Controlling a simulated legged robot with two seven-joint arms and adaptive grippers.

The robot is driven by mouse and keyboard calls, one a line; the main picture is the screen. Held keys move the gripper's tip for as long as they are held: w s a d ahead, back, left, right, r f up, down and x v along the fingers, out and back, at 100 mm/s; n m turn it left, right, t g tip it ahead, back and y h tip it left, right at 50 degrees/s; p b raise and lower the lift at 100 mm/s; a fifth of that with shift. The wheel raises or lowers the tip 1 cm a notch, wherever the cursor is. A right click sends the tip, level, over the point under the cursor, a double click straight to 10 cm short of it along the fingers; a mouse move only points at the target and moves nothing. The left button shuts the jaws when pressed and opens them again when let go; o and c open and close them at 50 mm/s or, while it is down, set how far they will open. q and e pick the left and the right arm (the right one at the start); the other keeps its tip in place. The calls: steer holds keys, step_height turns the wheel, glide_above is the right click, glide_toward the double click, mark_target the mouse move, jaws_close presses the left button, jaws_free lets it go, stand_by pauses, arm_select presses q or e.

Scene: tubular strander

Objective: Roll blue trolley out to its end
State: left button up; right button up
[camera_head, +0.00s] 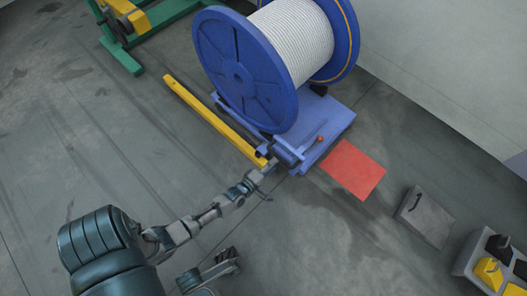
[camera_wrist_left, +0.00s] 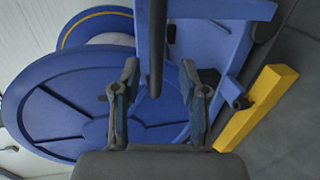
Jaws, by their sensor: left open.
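The blue trolley (camera_head: 333,117) stands on the floor under a large blue reel (camera_head: 240,75) wound with white cable. It also shows in the left wrist view (camera_wrist_left: 222,40), with the reel (camera_wrist_left: 60,105) behind my fingers. My left gripper (camera_head: 270,166) is at the trolley's near end. In the left wrist view my left gripper (camera_wrist_left: 160,88) is open, its fingers on either side of the lower end of a dark bar (camera_wrist_left: 156,45). I cannot tell whether they touch it. A dark gripper, apparently my right one (camera_head: 228,262), hangs low near the bottom edge; its jaws are unclear.
A yellow floor rail (camera_head: 215,122) runs along the trolley's left side. A red floor patch (camera_head: 354,169) lies to its right. A grey block (camera_head: 425,216) and a bin with yellow and black items (camera_head: 489,272) are at lower right. The floor nearer me looks open.

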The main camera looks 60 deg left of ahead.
arm_select(q)
steer(key=v, duration=0.6)
steer(key=shift+s, duration=0.35)
steer(key=shift+d, duration=0.1)
